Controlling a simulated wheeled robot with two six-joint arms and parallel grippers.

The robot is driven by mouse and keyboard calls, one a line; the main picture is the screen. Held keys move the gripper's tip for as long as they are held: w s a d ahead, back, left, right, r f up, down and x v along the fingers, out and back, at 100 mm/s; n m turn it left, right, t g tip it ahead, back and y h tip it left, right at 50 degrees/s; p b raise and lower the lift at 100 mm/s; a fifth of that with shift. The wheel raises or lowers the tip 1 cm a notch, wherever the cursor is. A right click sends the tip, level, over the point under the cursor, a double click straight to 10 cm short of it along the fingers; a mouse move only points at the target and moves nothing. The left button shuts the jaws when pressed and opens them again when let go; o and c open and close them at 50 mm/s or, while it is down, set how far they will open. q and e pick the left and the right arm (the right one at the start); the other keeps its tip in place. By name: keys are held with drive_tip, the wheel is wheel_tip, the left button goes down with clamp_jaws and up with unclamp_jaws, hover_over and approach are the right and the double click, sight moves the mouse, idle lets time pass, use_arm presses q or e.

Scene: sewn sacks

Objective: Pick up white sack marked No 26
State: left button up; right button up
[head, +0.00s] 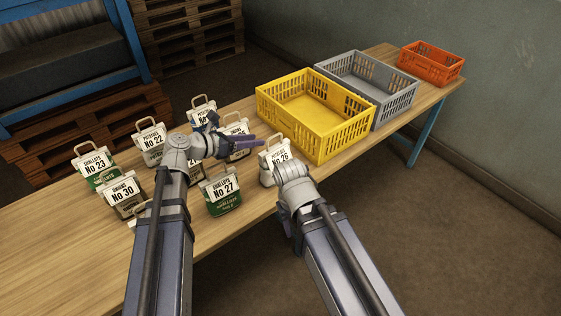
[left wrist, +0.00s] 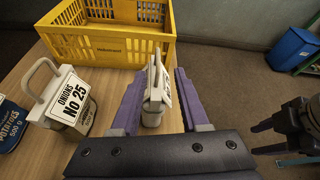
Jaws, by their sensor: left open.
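The white sack marked No 26 (head: 268,172) stands upright on the table near the yellow crate's front corner, partly behind my right wrist in the head view. In the left wrist view a narrow white sack (left wrist: 153,112) shows edge-on, with its label turned sideways; from its place I take it as No 26. My left gripper (head: 257,143) is open, its purple fingers on either side of this sack with small gaps. My right gripper (left wrist: 268,137) shows at the right of the left wrist view with its dark fingers apart; my wrist hides it in the head view.
The yellow crate (head: 318,146) stands just beyond, with a grey crate (head: 395,107) and an orange crate (head: 440,70) further right. The onion sack No 25 (left wrist: 78,108) stands left of my left gripper. Sack No 27 (head: 222,192) and several others stand leftward.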

sight(271, 138)
use_arm(q)
drive_tip(key=shift+b+x, duration=0.45)
drive_tip(key=shift+x, duration=0.5)
drive_tip(key=shift+w+d+f, duration=0.2)
drive_tip(key=shift+d, duration=0.1)
drive_tip(key=b+x, duration=0.2)
drive_tip(key=x, duration=0.2)
drive_tip(key=shift+w+a+f, duration=0.1)
drive_tip(key=shift+w+f, duration=0.1)
drive_tip(key=shift+w+d, duration=0.2)
drive_tip(key=shift+d, duration=0.2)
drive_tip(key=shift+c, duration=0.2)
clamp_jaws()
